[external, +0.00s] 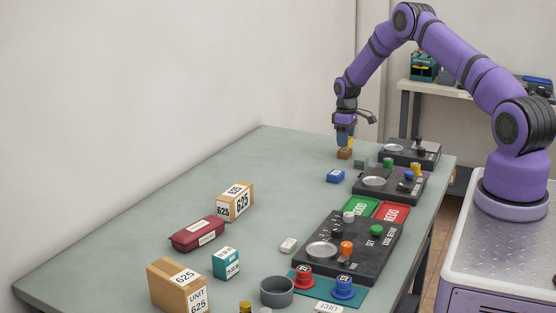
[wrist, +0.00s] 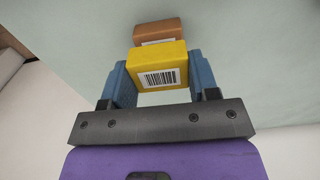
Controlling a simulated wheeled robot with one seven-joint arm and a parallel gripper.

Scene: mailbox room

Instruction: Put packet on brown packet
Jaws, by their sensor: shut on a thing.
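My gripper (wrist: 158,82) is shut on a yellow packet (wrist: 158,66) with a barcode label, one blue finger on each side of it. In the external view, my gripper (external: 345,138) is at the far end of the table, and the yellow packet (external: 350,141) shows only as a small patch. The brown packet (external: 344,154) lies on the table just below my gripper. In the wrist view, the brown packet (wrist: 158,33) appears just beyond the yellow one and is partly covered by it. I cannot tell whether the two packets touch.
A blue packet (external: 335,176) and a green packet (external: 361,163) lie near the brown one. Dark control panels (external: 410,152) line the table's right side. Boxes (external: 235,202) and a dark red case (external: 198,234) stand nearer the front. The table's middle left (external: 270,165) is clear.

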